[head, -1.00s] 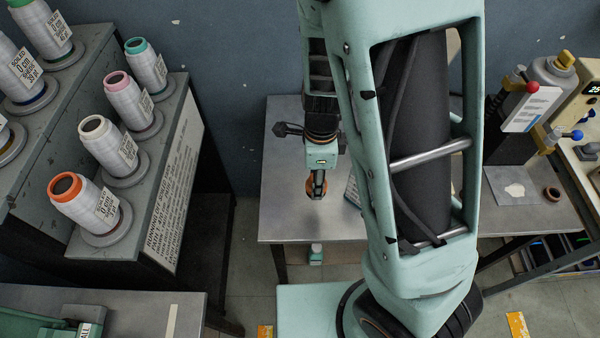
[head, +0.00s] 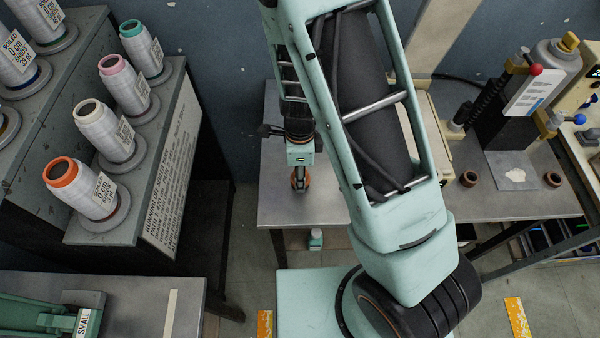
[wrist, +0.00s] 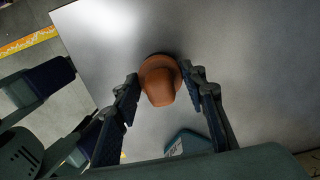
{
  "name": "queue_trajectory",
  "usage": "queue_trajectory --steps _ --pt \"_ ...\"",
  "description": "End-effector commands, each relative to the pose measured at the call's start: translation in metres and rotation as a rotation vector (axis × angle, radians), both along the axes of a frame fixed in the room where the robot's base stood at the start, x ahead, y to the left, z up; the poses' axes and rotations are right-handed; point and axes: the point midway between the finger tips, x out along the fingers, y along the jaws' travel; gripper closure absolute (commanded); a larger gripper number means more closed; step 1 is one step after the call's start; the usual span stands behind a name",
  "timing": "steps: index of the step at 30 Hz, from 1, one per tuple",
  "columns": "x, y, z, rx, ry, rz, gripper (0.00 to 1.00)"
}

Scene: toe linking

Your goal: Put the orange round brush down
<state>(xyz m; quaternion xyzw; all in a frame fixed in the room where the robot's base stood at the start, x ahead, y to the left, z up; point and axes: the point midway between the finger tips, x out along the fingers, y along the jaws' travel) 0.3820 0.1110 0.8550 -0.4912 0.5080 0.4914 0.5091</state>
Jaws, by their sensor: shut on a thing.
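My gripper (head: 300,184) is over the left part of the grey metal table (head: 330,211), pointing down. In the wrist view my gripper (wrist: 160,82) has a finger on each side of the orange round brush (wrist: 160,86) and is shut on it. The brush looks like a rounded orange-brown knob on a wider disc. In the head view only a bit of the orange brush (head: 307,182) shows around the fingers. I cannot tell whether its underside touches the table top.
The table around the brush looks bare in the wrist view, except a teal object (wrist: 186,143) near the right finger. Two brown rings, one of them here (head: 469,178), sit farther right. A rack of thread cones (head: 100,130) stands left, across a gap.

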Motion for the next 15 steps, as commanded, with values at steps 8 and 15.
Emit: queue_trajectory --steps 8,15 --pt "-0.0002 -0.0002 -0.0031 -0.001 0.000 0.000 0.50" --pt "-0.0002 -0.0003 -0.0029 -0.001 0.000 0.000 0.44"
